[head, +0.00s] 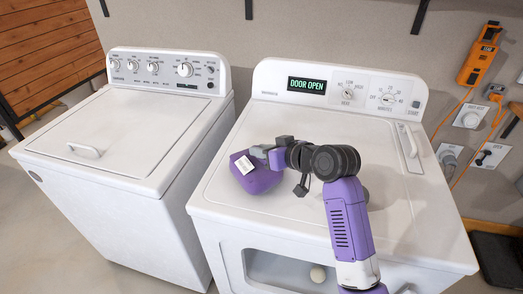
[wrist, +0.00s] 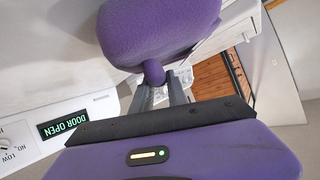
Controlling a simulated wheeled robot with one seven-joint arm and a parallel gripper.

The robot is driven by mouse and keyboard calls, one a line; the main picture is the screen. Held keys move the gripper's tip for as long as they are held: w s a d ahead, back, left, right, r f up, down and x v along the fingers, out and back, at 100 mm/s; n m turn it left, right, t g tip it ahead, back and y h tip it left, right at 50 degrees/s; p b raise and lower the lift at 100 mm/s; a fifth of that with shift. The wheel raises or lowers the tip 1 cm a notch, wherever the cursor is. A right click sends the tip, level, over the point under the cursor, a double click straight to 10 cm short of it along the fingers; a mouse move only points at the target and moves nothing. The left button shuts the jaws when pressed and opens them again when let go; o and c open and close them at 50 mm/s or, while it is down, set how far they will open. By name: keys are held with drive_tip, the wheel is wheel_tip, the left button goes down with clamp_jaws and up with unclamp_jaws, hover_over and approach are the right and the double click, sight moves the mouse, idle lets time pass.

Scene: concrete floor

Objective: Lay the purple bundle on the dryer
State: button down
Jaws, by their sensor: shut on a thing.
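The purple bundle (head: 257,180) is a rounded soft lump with a white tag, over the left part of the dryer's top. My gripper (head: 268,153) is shut on it from behind. In the wrist view the bundle (wrist: 160,30) fills the top middle, and a small purple knob of it sits between the fingers of my gripper (wrist: 156,78). The dryer (head: 330,185) is the white right machine, its display reading DOOR OPEN. I cannot tell whether the bundle touches the dryer's top or hangs just above it.
A white washer (head: 110,135) with a closed lid stands left of the dryer, with a narrow gap between. The dryer's top is otherwise bare. Its front opening (head: 285,270) shows a pale round thing (head: 318,273). An orange device (head: 480,55) with a cord hangs on the right wall.

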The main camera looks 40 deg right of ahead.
drive_tip(key=c, duration=1.3)
unclamp_jaws()
drive_tip(key=v, duration=1.2)
drive_tip(key=d+r+m+t+h, duration=0.2)
drive_tip(key=d+r+t+h, duration=0.1)
drive_tip(key=d+r+h, duration=0.15)
drive_tip(key=s+a+f+n+y, duration=0.1)
drive_tip(key=s+a+f, duration=0.3)
drive_tip(key=s+a, duration=0.3)
drive_tip(key=s+a+f+n+y, duration=0.1)
drive_tip(key=s+a+f+y, duration=0.1)
drive_tip(key=s+a+f, duration=0.3)
drive_tip(key=s+a+f+n+g+y, duration=0.1)
drive_tip(key=s+a+f, duration=0.4)
drive_tip(key=s+a, duration=0.6)
drive_tip(key=s+n, duration=0.1)
drive_tip(key=s, duration=0.4)
drive_tip(key=shift+s+a, duration=0.25)
drive_tip(key=shift+s, duration=0.15)
